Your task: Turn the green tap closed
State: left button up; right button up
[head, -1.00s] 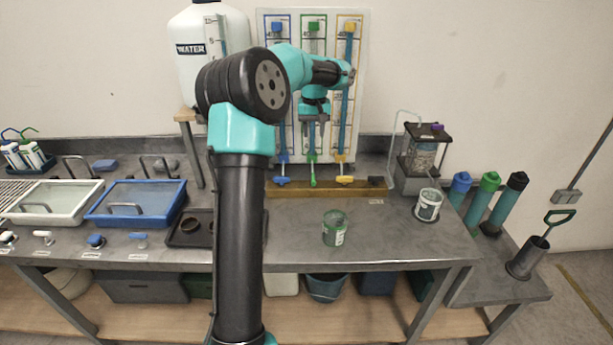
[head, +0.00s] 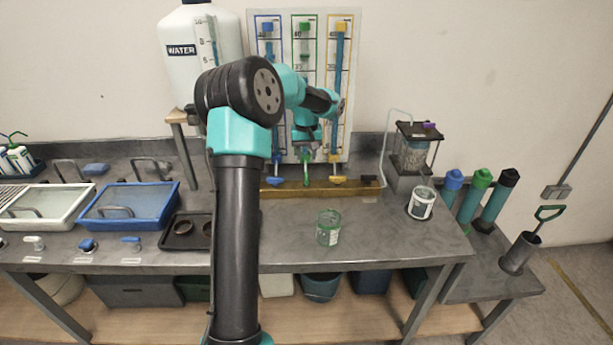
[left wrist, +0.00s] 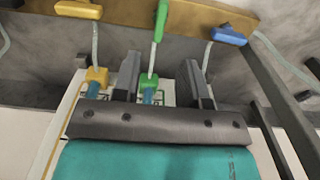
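The green tap (head: 306,181) sits at the foot of the middle tube of the wall panel, on a brown ledge. In the left wrist view its green handle (left wrist: 160,20) lies in line with its thin tube, while the blue handle (left wrist: 228,36) and yellow handle (left wrist: 78,9) lie crosswise. My left gripper (head: 306,153) is just above the green tap, in front of the panel. In the left wrist view, its two fingers (left wrist: 160,65) are apart, with the green tube fitting (left wrist: 148,82) showing between them. The handle is beyond the fingertips. My right gripper is not in view.
The blue tap (head: 276,180) and yellow tap (head: 338,181) stand close on either side. A white water tank (head: 184,75) is left of the panel. A green-rimmed jar (head: 328,228) and a grey-white can (head: 422,203) stand on the bench. Bench space around the jar is clear.

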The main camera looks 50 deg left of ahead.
aim_at(306, 177)
pick_arm(q)
notch_tip(306, 177, down, 9)
jog(key=shift+f, duration=0.1)
dwell(0.3)
grip_shut()
